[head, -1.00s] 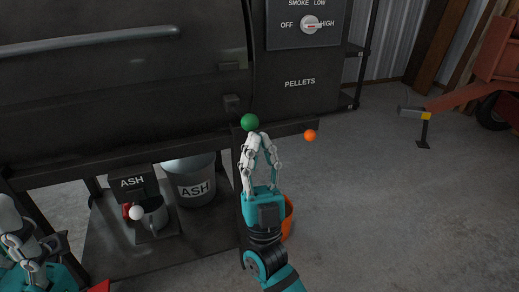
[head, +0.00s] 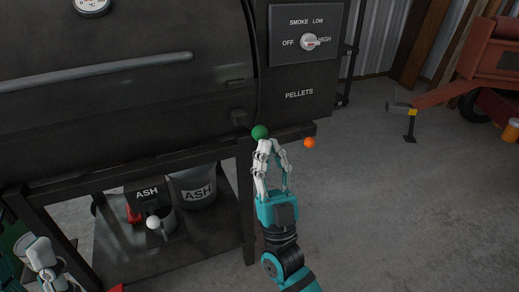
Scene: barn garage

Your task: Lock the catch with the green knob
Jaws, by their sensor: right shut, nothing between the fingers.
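The green knob (head: 260,132) sits at the lower front edge of the dark pellet grill (head: 130,110), below and left of the PELLETS label. My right gripper (head: 267,147) is shut and empty, its fingertips just below and slightly right of the green knob. They look very close to it; I cannot tell whether they touch. The knob's stem and the catch behind it are hidden or too dark to make out. My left gripper (head: 44,258) is at the lower left, partly cut off, and its fingertips are unclear.
An orange knob (head: 309,142) is close to the right of my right gripper. A white knob (head: 153,222) is below the ASH box (head: 148,194), beside the ASH bucket (head: 197,188). A dial (head: 309,41) is above. Concrete floor at right is clear up to the red machine (head: 480,58).

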